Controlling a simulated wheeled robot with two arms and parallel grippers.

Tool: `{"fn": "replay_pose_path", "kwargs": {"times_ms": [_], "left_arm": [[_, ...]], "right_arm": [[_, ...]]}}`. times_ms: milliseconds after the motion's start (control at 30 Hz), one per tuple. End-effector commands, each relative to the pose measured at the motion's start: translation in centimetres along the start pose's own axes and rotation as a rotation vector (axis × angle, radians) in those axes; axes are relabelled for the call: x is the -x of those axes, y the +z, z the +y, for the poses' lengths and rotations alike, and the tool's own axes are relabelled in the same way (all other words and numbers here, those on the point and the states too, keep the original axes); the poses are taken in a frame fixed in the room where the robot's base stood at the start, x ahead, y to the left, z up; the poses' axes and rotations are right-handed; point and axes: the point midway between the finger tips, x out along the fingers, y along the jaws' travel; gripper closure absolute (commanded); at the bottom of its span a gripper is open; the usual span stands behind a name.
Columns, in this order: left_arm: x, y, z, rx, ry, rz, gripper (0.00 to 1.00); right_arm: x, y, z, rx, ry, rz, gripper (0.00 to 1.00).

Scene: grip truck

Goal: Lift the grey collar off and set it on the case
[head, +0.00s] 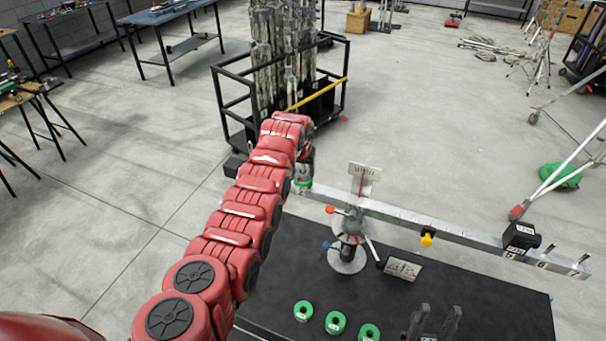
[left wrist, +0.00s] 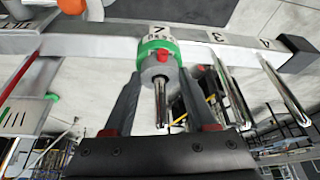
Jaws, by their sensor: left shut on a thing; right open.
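The grey collar (left wrist: 157,68), with a red screw, sits between the fingers of my left gripper (left wrist: 158,88) in the left wrist view. The gripper is shut on it. The collar is around a chrome peg (left wrist: 160,105), in front of a green ring (left wrist: 158,46) by the beam. In the head view my left gripper (head: 305,172) is at the beam's left end, largely hidden by my arm; the green ring (head: 303,184) shows there. My right gripper (head: 432,322) is open and empty above the black case (head: 490,300).
The beam (head: 460,232) rests on a stand (head: 347,260) on the case. It carries a black weight (head: 520,237) at right and a yellow knob (head: 427,239). Three green rings, one of them here (head: 335,322), lie on the case. A black cart (head: 232,107) stands behind.

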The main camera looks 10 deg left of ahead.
Motion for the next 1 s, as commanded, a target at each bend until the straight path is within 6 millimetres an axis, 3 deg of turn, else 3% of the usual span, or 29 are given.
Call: {"fn": "replay_pose_path", "kwargs": {"times_ms": [33,100,567,1000], "left_arm": [[0.0,0.0,0.0,0.0,0.0,0.0,0.89],[0.0,0.0,0.0,0.0,0.0,0.0,1.0],[0.4,-0.3,0.0,0.0,0.0,0.003,1.0],[6.1,-2.6,0.0,0.001,0.0,0.004,1.0]], "right_arm": [[0.0,0.0,0.0,0.0,0.0,0.0,0.55],[0.0,0.0,0.0,0.0,0.0,0.0,0.55],[0.5,0.1,0.0,0.0,0.0,0.0,0.55],[3.7,0.6,-0.2,0.0,0.0,0.0,0.55]]}}
